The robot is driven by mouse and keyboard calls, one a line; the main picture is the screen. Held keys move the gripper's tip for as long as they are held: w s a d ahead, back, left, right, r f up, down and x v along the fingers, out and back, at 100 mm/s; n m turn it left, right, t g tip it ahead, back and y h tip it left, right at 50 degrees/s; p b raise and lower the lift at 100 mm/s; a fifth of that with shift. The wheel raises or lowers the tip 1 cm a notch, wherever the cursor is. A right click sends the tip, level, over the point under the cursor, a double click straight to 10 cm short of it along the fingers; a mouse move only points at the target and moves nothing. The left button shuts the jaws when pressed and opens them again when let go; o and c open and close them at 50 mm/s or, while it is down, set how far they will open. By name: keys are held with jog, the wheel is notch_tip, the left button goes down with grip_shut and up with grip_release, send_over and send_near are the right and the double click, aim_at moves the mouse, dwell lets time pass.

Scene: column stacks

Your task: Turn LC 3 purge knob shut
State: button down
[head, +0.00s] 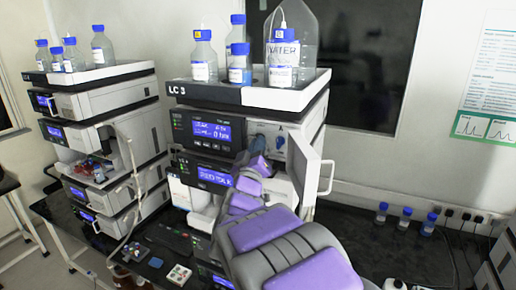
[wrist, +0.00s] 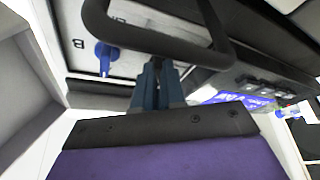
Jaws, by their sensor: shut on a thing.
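The LC 3 stack (head: 178,125) stands in the middle of the head view, with its front door open to the right. My gripper (wrist: 158,70) reaches into the opened upper module, and its blue-grey fingers are close together. It also shows in the head view (head: 258,152), close to the blue parts on the module's front. The fingers are shut on the purge knob, whose grip is mostly hidden by the black loop in the wrist view. A separate blue knob (wrist: 103,56) beside a letter B is left of the fingers, apart from them.
The open white door (head: 312,165) stands close to the right of my arm. Bottles, including a large WATER bottle (head: 286,50), stand in the tray on top. A second stack (head: 100,110) is at the left. Small blue-capped bottles (head: 405,216) stand on the bench at right.

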jog(key=m+h, duration=0.1)
jog(key=m, duration=0.1)
jog(key=m+h+b, duration=0.1)
jog(key=m, duration=0.1)
jog(key=m+h, duration=0.1)
jog(key=m, duration=0.1)
jog(key=shift+a+m+h, duration=0.3)
jog(key=shift+a, duration=0.05)
jog(key=shift+w+r+m+h+b, duration=0.15)
jog(key=shift+m+h+b, duration=0.2)
jog(key=shift+m+h, duration=0.75)
jog(key=shift+m+y, duration=0.3)
jog(key=shift+m, duration=0.1)
jog(key=c, duration=1.5)
grip_release()
jog(key=shift+a, duration=0.1)
jog(key=shift+c, duration=0.2)
jog(key=shift+o, duration=1.4)
jog(key=shift+w+a, duration=0.1)
jog(key=shift+a, duration=0.1)
jog(key=shift+o, duration=0.2)
jog(key=shift+d+f, duration=0.1)
jog(key=shift+f, duration=0.1)
